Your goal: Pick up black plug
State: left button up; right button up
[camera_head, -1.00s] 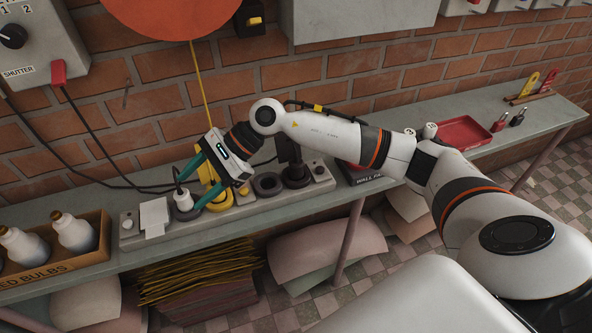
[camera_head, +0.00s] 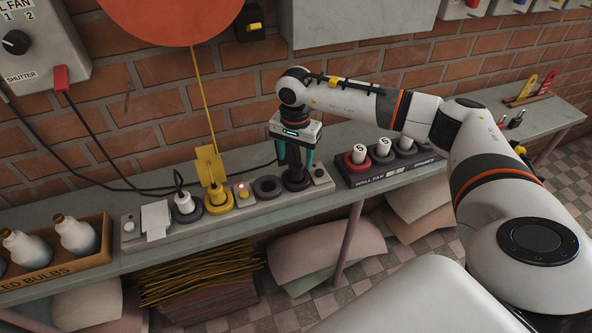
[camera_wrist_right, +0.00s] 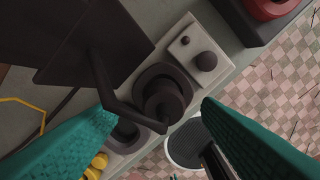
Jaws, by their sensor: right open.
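The black plug (camera_head: 297,181) sits upright in the right-hand socket of the grey power strip (camera_head: 322,189). A dark square tag stands on it, seen in the right wrist view (camera_wrist_right: 88,42). The plug's round dark body also shows in the right wrist view (camera_wrist_right: 166,103). My right gripper (camera_head: 295,167) is over the plug, pointing down, with its green fingers open and spread to either side. It holds nothing, and whether a finger touches the plug is not clear. My left gripper is out of view.
A yellow plug (camera_head: 217,200) with a yellow tag and a white plug (camera_head: 184,203) stand in the strip to the left, beside a lit red switch. An empty dark socket (camera_head: 268,187) lies next to the black plug.

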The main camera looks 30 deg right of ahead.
aim_at(296, 164)
jog(key=f, duration=0.2)
jog(key=f+p, duration=0.1)
jog(key=f, duration=0.2)
jog(key=shift+s, duration=0.2)
jog(key=shift+r, duration=0.1)
jog(key=c, duration=1.1)
